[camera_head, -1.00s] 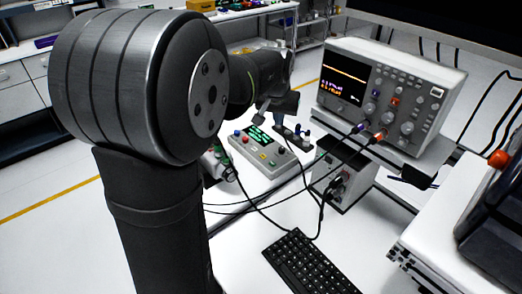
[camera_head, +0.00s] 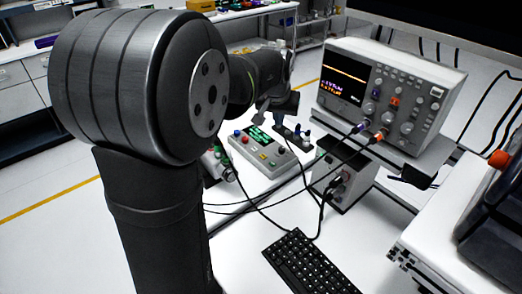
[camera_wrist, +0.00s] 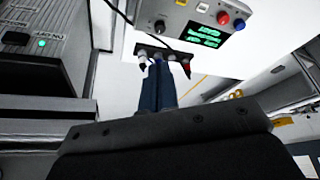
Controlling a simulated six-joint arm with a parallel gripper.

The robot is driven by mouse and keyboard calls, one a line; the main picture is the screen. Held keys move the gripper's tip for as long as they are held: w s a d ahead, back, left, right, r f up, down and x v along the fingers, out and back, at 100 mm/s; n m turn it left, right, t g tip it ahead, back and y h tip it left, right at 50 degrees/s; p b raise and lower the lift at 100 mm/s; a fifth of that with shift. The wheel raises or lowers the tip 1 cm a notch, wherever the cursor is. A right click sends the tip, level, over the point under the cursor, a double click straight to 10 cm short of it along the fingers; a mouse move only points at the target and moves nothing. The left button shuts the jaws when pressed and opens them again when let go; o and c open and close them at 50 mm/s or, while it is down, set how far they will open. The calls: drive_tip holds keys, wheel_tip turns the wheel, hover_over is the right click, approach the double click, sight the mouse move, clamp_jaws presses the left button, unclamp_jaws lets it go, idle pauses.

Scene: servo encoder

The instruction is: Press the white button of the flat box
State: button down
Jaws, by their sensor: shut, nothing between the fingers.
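The flat grey box (camera_head: 262,153) lies on the white table, with a green-lit display, a red and a blue button at its left end and smaller buttons along its front. It also shows at the top of the wrist view (camera_wrist: 176,13), cut off by the frame edge. A small pale button (camera_wrist: 202,7) beside the red one looks white there. My gripper (camera_head: 283,120) is above the table behind the box's right part, pointing down. In the wrist view its dark blue fingers (camera_wrist: 157,66) are together and empty, apart from the box.
An oscilloscope (camera_head: 425,105) and a small power unit (camera_head: 350,185) stand to the right. Black cables cross the table before the box. A keyboard (camera_head: 305,265) lies in front.

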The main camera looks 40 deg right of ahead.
drive_tip(key=shift+w+f, duration=0.1)
drive_tip(key=n+t+y, duration=0.3)
drive_tip(key=t+y, duration=0.2)
drive_tip(key=t, duration=0.2)
hover_over(254, 149)
drive_tip(key=s, duration=0.1)
drive_tip(key=shift+d+f, duration=0.15)
drive_tip(key=shift+f, duration=2.75)
drive_tip(key=shift+f, duration=4.45)
drive_tip(key=shift+f, duration=0.1)
drive_tip(key=shift+f, duration=0.3)
